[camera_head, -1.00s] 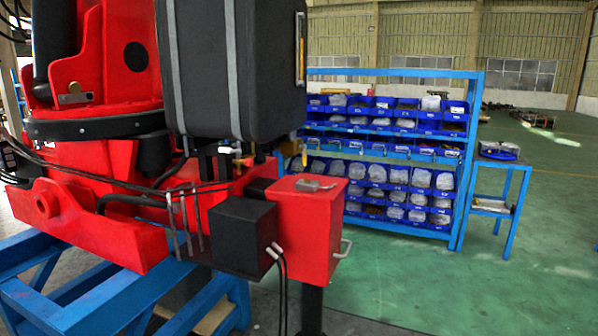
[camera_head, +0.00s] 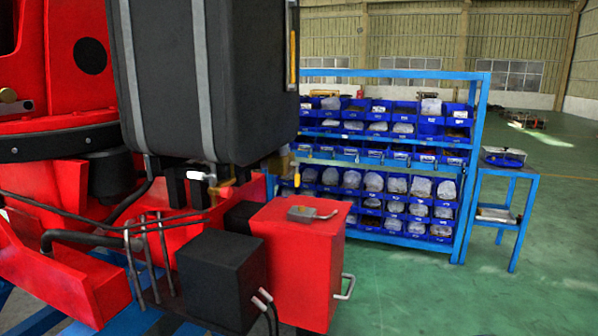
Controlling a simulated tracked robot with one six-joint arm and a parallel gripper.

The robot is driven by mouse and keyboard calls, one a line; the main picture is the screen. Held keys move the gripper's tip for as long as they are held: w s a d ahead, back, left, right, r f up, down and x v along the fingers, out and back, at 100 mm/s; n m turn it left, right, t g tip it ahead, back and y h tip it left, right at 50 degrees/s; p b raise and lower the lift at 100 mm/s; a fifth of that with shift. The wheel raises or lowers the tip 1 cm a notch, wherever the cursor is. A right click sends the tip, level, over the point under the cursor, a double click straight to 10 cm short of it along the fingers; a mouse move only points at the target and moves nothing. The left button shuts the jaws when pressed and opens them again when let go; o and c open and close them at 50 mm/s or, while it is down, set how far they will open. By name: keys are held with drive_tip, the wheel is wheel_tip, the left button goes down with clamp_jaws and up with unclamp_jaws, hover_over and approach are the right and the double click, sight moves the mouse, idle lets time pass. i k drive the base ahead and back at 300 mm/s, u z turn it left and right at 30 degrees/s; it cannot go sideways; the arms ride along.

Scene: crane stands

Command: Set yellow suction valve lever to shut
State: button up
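A small yellow lever (camera_head: 297,177) hangs roughly upright beside a brass-coloured fitting (camera_head: 280,163), at the lower right corner of a black tank (camera_head: 205,80). It is small, and its exact angle and its valve body are hard to make out. Another brass valve (camera_head: 212,184) with a white-and-red handle sits under the tank, further left. My gripper is not in view.
A red box (camera_head: 295,250) with a latch on its lid and a black box (camera_head: 215,275) stand in front below the tank. Red crane parts (camera_head: 90,55) fill the left. A blue shelf of bins (camera_head: 475,130) and a blue side table (camera_head: 508,172) stand behind.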

sight(297, 163)
drive_tip(key=i, duration=0.75)
drive_tip(key=u, duration=2.25)
drive_tip(key=k, duration=0.3)
